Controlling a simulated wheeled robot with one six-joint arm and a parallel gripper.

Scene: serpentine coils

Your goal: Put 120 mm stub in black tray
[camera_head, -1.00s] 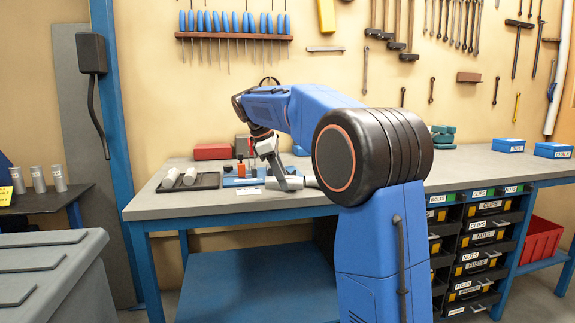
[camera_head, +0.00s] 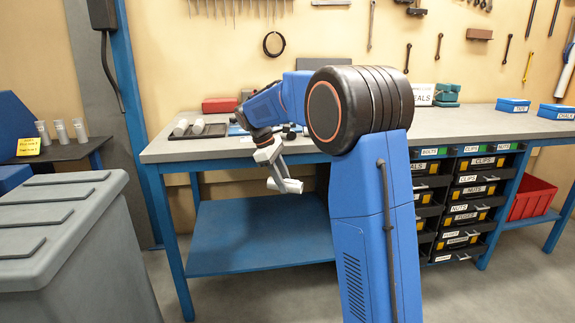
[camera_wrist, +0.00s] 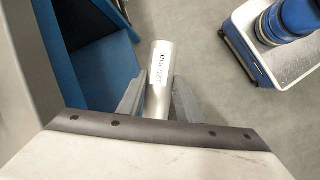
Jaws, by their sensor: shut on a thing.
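My gripper (camera_head: 275,180) is shut on a silver-grey tube, the 120 mm stub (camera_head: 292,187), in front of the workbench and below its top edge. In the wrist view the stub (camera_wrist: 160,72) sits between the two grey fingers (camera_wrist: 155,100), with its "120 mm" label facing the camera. Its near end is hidden by the gripper body. The black tray (camera_head: 215,131) lies on the left part of the bench top, behind and to the left of my gripper. Two light tubes (camera_head: 190,127) lie in it.
The workbench top (camera_head: 170,152) has a front edge between my gripper and the tray. A red box (camera_head: 219,105) stands behind the tray. A grey bin (camera_head: 70,240) stands at the front left. Several upright tubes (camera_head: 61,132) stand on a dark side table.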

